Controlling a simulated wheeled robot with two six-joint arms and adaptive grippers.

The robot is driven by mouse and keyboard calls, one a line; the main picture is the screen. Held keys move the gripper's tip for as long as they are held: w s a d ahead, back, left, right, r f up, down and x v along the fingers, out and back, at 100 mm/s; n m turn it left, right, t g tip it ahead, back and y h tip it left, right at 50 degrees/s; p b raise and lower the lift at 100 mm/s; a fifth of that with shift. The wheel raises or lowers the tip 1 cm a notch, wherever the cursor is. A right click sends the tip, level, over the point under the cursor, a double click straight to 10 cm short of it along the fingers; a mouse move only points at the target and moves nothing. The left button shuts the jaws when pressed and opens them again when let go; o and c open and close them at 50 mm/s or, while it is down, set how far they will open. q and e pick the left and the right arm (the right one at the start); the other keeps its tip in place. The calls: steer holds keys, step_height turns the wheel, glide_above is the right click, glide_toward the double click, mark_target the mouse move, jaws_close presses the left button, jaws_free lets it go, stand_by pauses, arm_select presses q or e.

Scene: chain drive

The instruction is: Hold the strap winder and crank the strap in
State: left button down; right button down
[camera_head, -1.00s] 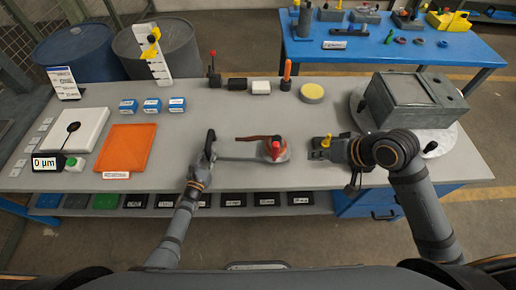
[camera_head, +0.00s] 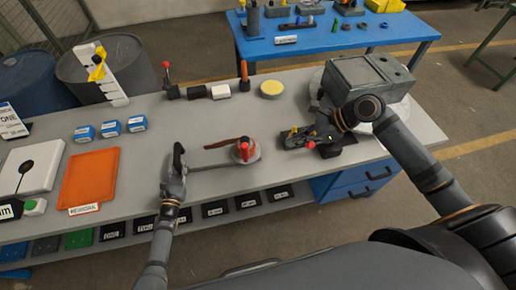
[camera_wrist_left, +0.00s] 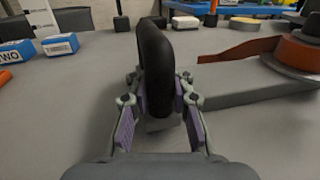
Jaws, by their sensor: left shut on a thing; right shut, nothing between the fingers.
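The strap winder lies on the grey bench, with a round drum (camera_head: 249,157) topped by a red knob (camera_head: 244,147). An orange-brown strap (camera_head: 222,142) runs left from the drum, also seen in the left wrist view (camera_wrist_left: 238,52). A flat grey bar (camera_head: 208,166) reaches from the drum to an upright black grip (camera_wrist_left: 153,70). My left gripper (camera_head: 176,172) is shut on this grip, with a finger on each side of it.
Small yellow (camera_head: 293,132) and red parts and a dark block (camera_head: 338,148) sit close around my right gripper. A grey box (camera_head: 366,75) stands behind it. An orange mat (camera_head: 90,180) and blue boxes (camera_head: 110,129) lie to the left. Bare bench surrounds the winder.

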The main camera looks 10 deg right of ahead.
mark_target(248, 153)
steer(key=a+r+x, duration=0.2)
steer(key=x, duration=1.1)
steer(key=shift+w, duration=0.35)
steer(key=shift+s+a+r+m+t+h, duration=0.15)
steer(key=shift+a+m+t+h, duration=0.15)
steer(key=shift+a+m+t, duration=0.5)
steer(key=shift+w+a, duration=0.15)
steer(key=shift+a, duration=0.8)
steer(key=shift+w+a, duration=0.1)
steer(key=shift+a, duration=0.85)
